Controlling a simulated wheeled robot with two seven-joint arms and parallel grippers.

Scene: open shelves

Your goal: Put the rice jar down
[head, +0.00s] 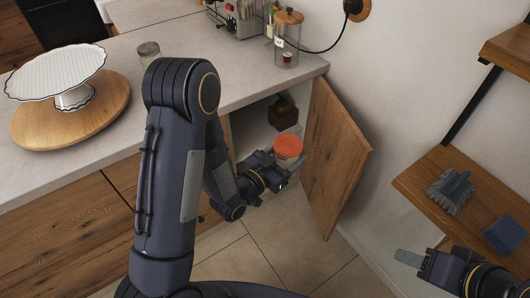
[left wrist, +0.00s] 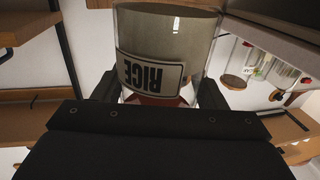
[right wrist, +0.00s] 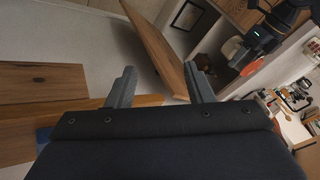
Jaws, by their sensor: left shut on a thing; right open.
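The rice jar (head: 288,152) has an orange-red lid and clear sides in the head view. In the left wrist view the jar (left wrist: 165,40) fills the top middle and its RICE label shows upside down. My left gripper (head: 279,161) is shut on the jar, in front of the open cabinet under the counter. Whether the jar touches the cabinet floor cannot be told. My right gripper (head: 408,258) is open and empty at the lower right, near the wall shelves. Its two fingers (right wrist: 160,88) stand apart in the right wrist view.
An open wooden cabinet door (head: 335,155) stands just right of the jar. A dark box (head: 283,113) sits inside the cabinet. The counter (head: 215,65) holds a cake stand (head: 57,72), glass jars and an appliance.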

